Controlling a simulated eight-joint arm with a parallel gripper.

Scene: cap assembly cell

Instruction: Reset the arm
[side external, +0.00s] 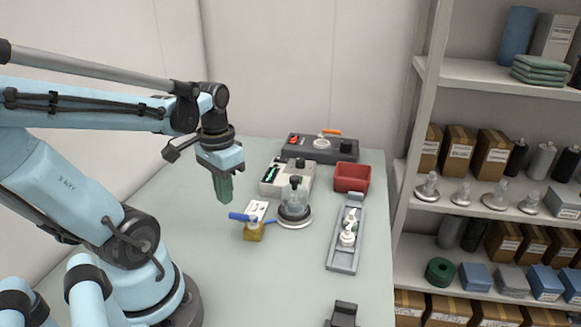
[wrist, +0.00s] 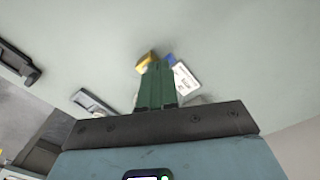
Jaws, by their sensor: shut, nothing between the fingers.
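My gripper (side external: 224,188) hangs above the left part of the table (side external: 200,240), pointing down, with its green fingers together and nothing between them. In the wrist view its closed fingers (wrist: 156,85) point toward the table, which lies a good way below them. The gripper is clear of every object. A yellow block with a blue bar (side external: 253,230) lies to the right of and below the gripper in the side view. In the wrist view the yellow block (wrist: 146,61) shows just past the fingertips.
Behind are a grey device (side external: 287,178), a dark control box (side external: 320,150) and a red bin (side external: 351,177). A grey tray (side external: 343,257) holds white parts. Loaded shelves (side external: 480,200) stand right. The table's left side is clear.

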